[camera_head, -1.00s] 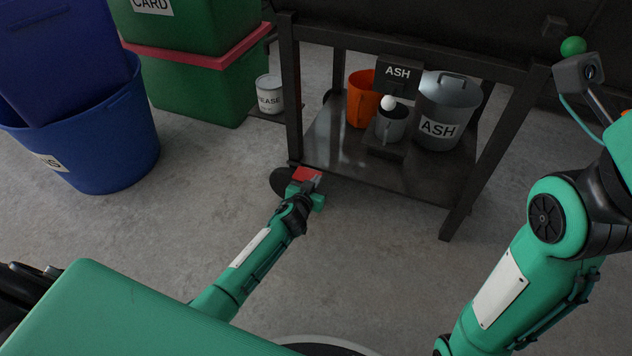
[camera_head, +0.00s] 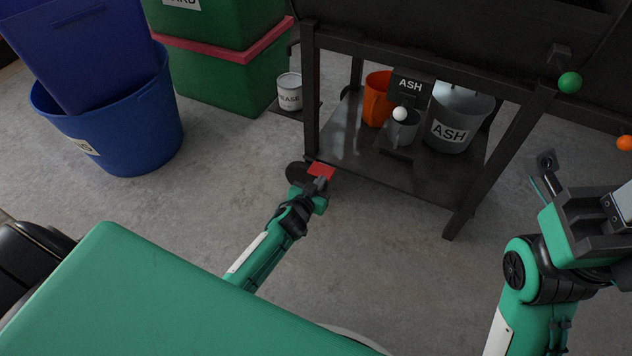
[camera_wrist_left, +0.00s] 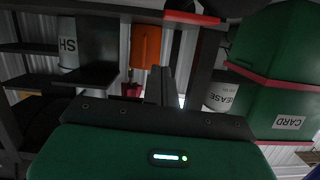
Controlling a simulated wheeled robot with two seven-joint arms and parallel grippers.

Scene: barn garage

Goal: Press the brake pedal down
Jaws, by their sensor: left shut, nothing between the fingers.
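The brake pedal (camera_head: 321,170) shows as a flat red plate low beside the front left leg of the dark metal stand. Its red edge also shows at the top of the left wrist view (camera_wrist_left: 192,17). My left gripper (camera_head: 321,184) is shut and empty, and its fingertips overlap the near edge of the pedal in the head view. I cannot tell whether they touch it. In the left wrist view the closed fingers (camera_wrist_left: 160,85) point toward the top. My right arm is at the right edge of the head view, and its finger state is unclear.
The dark stand (camera_head: 345,155) holds an orange bucket (camera_head: 376,103) and a grey ash bucket (camera_head: 457,122) on its low shelf. A green ball (camera_head: 570,82) and an orange ball (camera_head: 625,143) are at right. A blue tub (camera_head: 115,130) is at left. The floor between is clear.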

